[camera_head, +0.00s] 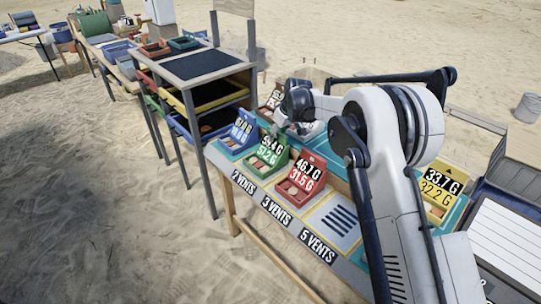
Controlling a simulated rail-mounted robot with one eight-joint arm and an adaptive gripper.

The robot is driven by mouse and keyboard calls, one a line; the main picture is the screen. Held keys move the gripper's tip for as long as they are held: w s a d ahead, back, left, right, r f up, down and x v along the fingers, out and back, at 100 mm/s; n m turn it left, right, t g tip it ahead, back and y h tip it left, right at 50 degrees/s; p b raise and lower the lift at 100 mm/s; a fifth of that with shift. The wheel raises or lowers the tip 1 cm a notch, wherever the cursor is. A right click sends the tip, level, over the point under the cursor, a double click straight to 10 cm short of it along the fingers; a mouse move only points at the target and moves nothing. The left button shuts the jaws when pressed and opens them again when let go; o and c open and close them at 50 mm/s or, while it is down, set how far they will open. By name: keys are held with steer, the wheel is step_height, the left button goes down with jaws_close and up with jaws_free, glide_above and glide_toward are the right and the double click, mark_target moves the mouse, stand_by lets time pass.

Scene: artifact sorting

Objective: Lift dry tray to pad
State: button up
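Several labelled trays stand on the sorting table: a blue tray (236,142), a green tray (265,158), a red tray (298,186) and a yellow tray (437,207). Another tray (271,103) with a dark label stands behind, partly hidden by my arm. No tray is marked as dry that I can read. A pad (340,221) with dark stripes lies bare right of the red tray.
A rack (190,98) with yellow and blue bins stands left of the table. My arm covers the table's right middle. Open sand lies in front and left.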

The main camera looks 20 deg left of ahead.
jaws_close()
stand_by(0.3)
steer(key=shift+r+p, duration=0.25)
steer(key=shift+p, duration=0.1)
